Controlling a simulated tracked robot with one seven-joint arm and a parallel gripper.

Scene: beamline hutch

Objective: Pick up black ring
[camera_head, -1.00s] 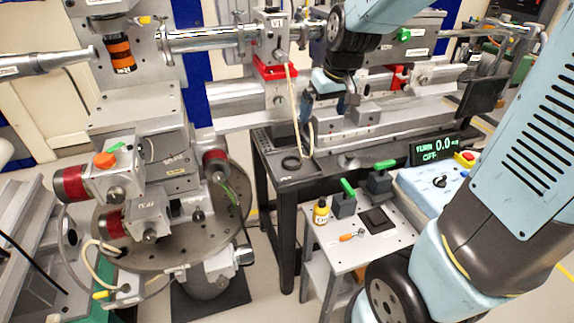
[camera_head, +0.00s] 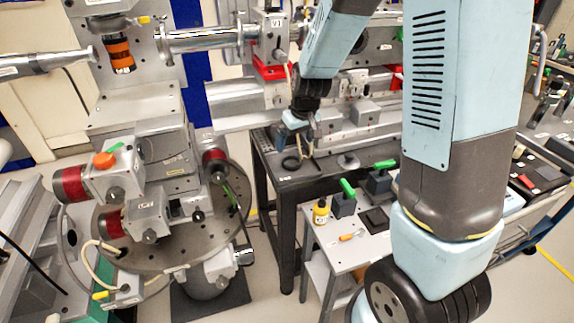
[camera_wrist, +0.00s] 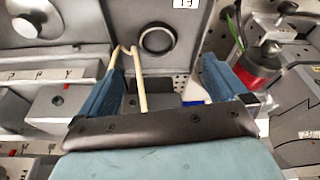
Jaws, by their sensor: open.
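The black ring (camera_head: 290,163) lies flat on a dark grey tray (camera_head: 318,172) on the black-framed table. In the wrist view the black ring (camera_wrist: 156,39) shows whole, ahead of the fingertips and roughly centred between them. My gripper (camera_head: 297,143) is above the tray, close to the ring. In the wrist view my gripper (camera_wrist: 162,58) has its two blue fingers wide apart, with the ring not in their grip. The exact height above the ring is hard to tell.
A cream hose (camera_wrist: 136,75) shows between the fingers, nearer the left one; whether it touches is unclear. Metal blocks (camera_head: 364,112) stand right of the tray.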

